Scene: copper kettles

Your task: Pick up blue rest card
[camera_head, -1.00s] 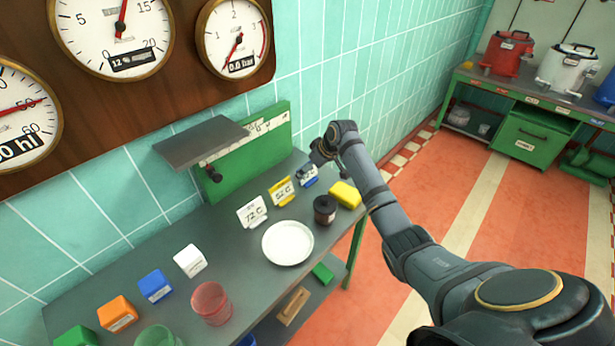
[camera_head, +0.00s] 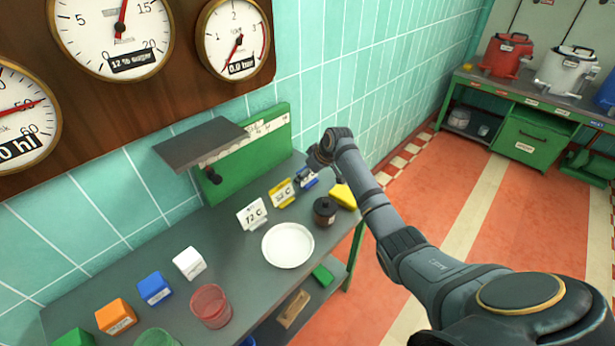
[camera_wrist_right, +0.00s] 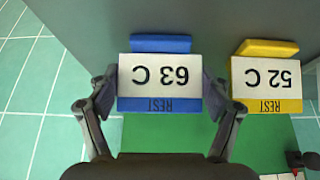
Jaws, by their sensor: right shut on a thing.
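The blue rest card (camera_wrist_right: 160,83) is a blue stand with a white face reading "63 C" and "REST". In the right wrist view it sits between the two fingers of my right gripper (camera_wrist_right: 160,90), which are shut on its left and right sides. In the head view the blue card (camera_head: 308,182) is at the far end of the grey table (camera_head: 225,240), partly hidden by my right gripper (camera_head: 318,168). Whether it touches the table is hard to tell. My left gripper is not in view.
A yellow rest card (camera_wrist_right: 265,78) reading "52 C" stands close beside it. A white card (camera_head: 252,213), a dark jar (camera_head: 325,210), a yellow sponge (camera_head: 343,195) and a white plate (camera_head: 288,245) are near.

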